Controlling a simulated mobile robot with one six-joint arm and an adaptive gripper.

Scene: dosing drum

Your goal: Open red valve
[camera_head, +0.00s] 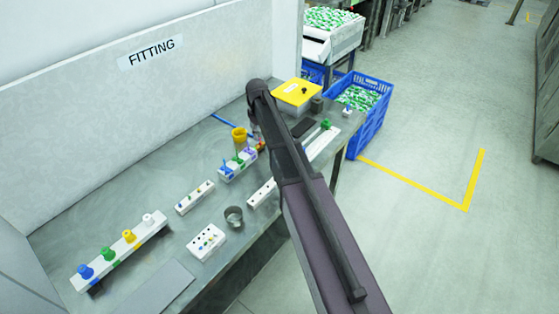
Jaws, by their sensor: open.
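A pale valve block (228,177) stands on the grey bench, with a blue, a green and a purple piece along it. A small orange-red piece (261,146) shows at its far right end and looks like the red valve. My gripper (256,138) hangs down right over this end, open, its fingers close to the red piece. Whether they touch it is too small to tell. My arm comes in from the lower right and hides part of the bench behind it.
A yellow cup (239,135) stands just left of my gripper. A yellow-topped box (298,92) is behind it. A rack with coloured knobs (122,250), white blocks (207,242) and a grey cup (233,216) stand nearer. A blue crate (369,118) is beyond the bench edge.

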